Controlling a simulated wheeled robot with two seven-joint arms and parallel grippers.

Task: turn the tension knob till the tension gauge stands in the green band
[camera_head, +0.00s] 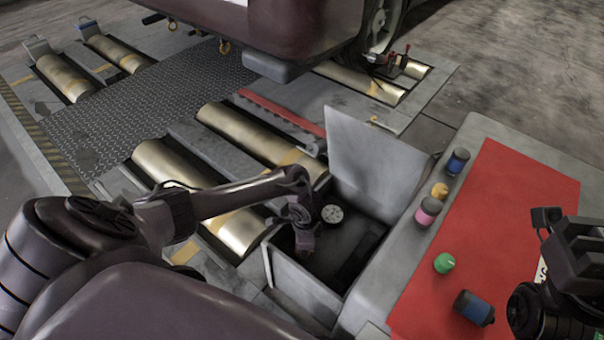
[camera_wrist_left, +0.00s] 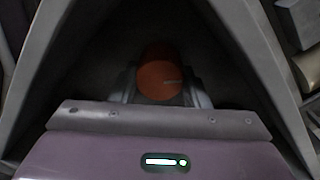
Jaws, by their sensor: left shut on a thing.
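The orange-red tension knob (camera_wrist_left: 160,82) shows in the left wrist view with a pale mark on its face. My left gripper (camera_wrist_left: 161,88) is shut on it, one finger on each side. In the head view my left gripper (camera_head: 305,246) reaches down into an open grey box in the floor, and the knob is hidden there. The white round tension gauge (camera_head: 332,213) is just right of that gripper. Its needle and green band are too small to read. My right gripper (camera_head: 572,245) is at the right edge, away from the box; its jaw opening is unclear.
The box's raised lid (camera_head: 372,165) stands behind the gauge. A red mat (camera_head: 505,215) on a grey bench at right holds several small cans and caps, including a green cap (camera_head: 444,263). Metal rollers (camera_head: 245,135) lie left, and a vehicle (camera_head: 270,30) stands above at the back.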

